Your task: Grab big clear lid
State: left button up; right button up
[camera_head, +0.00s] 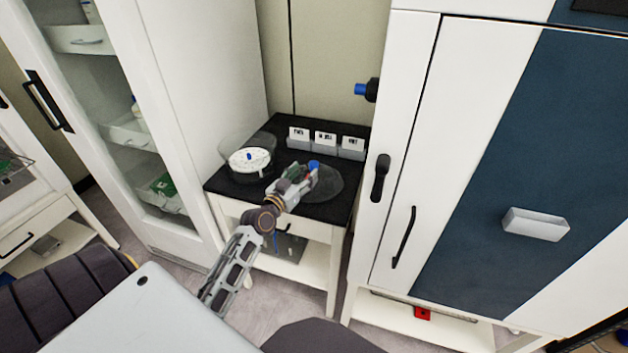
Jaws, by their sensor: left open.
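A big round clear lid (328,188) shows as a see-through disc on the right of a small black-topped table. A blue knob (314,164) shows at my gripper's tips and appears to belong to this lid; contact cannot be made out. My left gripper (307,173) is over the lid's left part, open, its fingers partly hiding the lid. A white round plate with a blue knob (250,160) sits to the left, with a clear curved piece behind it. My right gripper is not in view.
Several small labelled boxes (325,140) stand in a row behind the lid on the black tabletop (240,192). A tall white and blue cabinet (520,150) stands close on the right, with black handles. A glass-door cabinet (130,110) stands on the left.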

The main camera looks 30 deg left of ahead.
aim_at(311, 165)
pick_arm(q)
jog(key=shift+w, duration=0.4)
jog(key=shift+w, duration=0.1)
jog(key=shift+w+a+f, duration=0.1)
jog(key=shift+w, duration=2.4)
grip_shut()
